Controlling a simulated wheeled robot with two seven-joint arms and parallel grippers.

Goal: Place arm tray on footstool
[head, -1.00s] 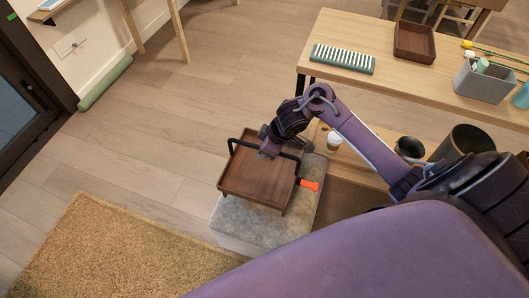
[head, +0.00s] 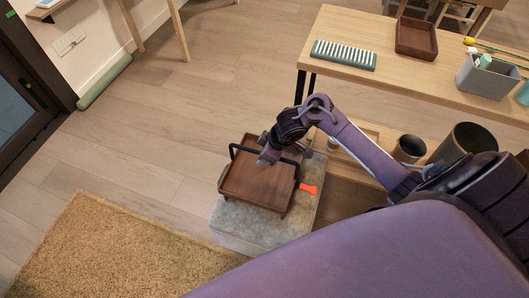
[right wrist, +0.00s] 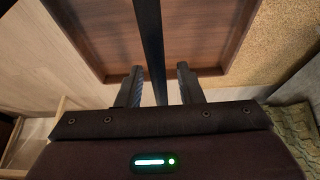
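The arm tray (head: 255,185), dark brown wood with raised edges and black bar handles, is over the grey footstool (head: 245,222). It appears to rest on top, covering much of it. In the right wrist view, the fingers of my right gripper (right wrist: 159,72) stand apart, one on each side of the black handle bar (right wrist: 150,35), with visible gaps. The tray's wooden floor (right wrist: 200,30) shows beyond. My left gripper is not in view.
A small orange object (head: 308,188) is at the tray's right edge. A tan shag rug (head: 110,250) lies at lower left. A wooden table (head: 400,75) holding a striped book-like item (head: 343,55) and a brown box (head: 416,38) stands at upper right. Floor to the left is clear.

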